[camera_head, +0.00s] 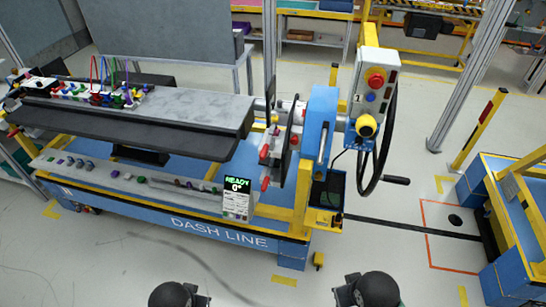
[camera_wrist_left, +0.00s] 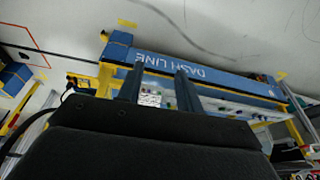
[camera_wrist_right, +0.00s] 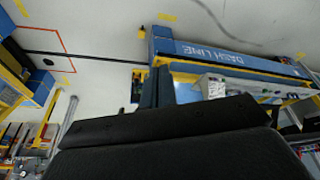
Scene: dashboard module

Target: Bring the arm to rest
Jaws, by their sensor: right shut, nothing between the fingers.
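My left gripper (camera_wrist_left: 158,76) shows in the left wrist view with its two dark fingers apart and nothing between them. My right gripper (camera_wrist_right: 158,74) shows in the right wrist view with its fingers together and empty. Both point towards the blue-and-yellow dash line stand (camera_head: 219,232), clear of it as far as I can see. In the head view only rounded dark parts of my two arms show at the bottom edge; the grippers are hidden there.
The stand carries a grey dashboard module (camera_head: 190,100), a display reading READY (camera_head: 237,184), and a black handwheel (camera_head: 388,130) at its right end. A blue-and-yellow cart (camera_head: 520,225) is at the far right. Open floor (camera_head: 390,260) lies in front of the stand.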

